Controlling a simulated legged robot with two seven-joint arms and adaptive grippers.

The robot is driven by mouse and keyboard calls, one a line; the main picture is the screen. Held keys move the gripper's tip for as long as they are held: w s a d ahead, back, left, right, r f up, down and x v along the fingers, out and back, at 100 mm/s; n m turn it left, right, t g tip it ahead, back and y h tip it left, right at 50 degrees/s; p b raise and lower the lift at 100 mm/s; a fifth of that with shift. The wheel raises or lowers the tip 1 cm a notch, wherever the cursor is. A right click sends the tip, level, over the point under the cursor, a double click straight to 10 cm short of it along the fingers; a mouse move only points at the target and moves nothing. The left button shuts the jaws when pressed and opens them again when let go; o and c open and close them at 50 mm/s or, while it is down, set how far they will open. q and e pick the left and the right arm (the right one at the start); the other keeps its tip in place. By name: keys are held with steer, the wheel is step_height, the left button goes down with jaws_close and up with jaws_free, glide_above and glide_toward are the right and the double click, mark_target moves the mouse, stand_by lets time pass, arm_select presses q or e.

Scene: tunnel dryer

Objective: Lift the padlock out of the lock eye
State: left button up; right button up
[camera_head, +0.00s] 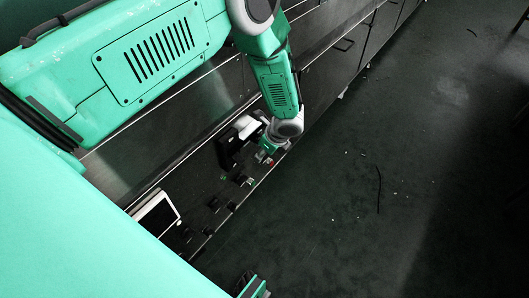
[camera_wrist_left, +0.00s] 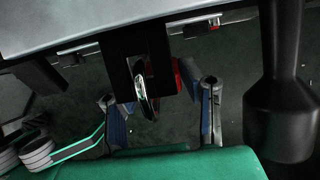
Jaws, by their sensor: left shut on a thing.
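My left gripper (camera_wrist_left: 162,106) shows from behind in the left wrist view, with its two blue-grey fingers on either side of a small lock. I take this for the padlock (camera_wrist_left: 178,76); its red body is mostly hidden behind a dark bracket. A shiny metal loop (camera_wrist_left: 141,85) shows at the bracket, and I cannot tell whether it is the shackle or the eye. The gripper is shut on the padlock. In the head view the left gripper (camera_head: 264,152) is at the dark panel front, and the padlock is too small to make out. My right gripper does not show clearly.
A white-framed screen (camera_head: 157,216) and several dark knobs (camera_head: 213,203) sit along the panel to the lower left. A black and white box (camera_head: 238,137) is close beside the left gripper. The dark green floor (camera_head: 400,170) to the right is mostly clear.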

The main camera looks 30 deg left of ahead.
arm_select(q)
steer(key=o, duration=0.5)
steer(key=shift+s+a, duration=0.1)
steer(key=shift+a, duration=0.15)
steer(key=shift+d, duration=0.15)
steer(key=shift+c, duration=1.4)
steer(key=shift+d+r+p, duration=0.3)
steer(key=shift+r+p, duration=0.35)
steer(key=p+v, duration=0.5)
steer(key=v, duration=0.1)
steer(key=shift+a+r, duration=0.15)
steer(key=shift+r, duration=0.3)
step_height(320, 180, up, 3)
steer(key=p, duration=0.3)
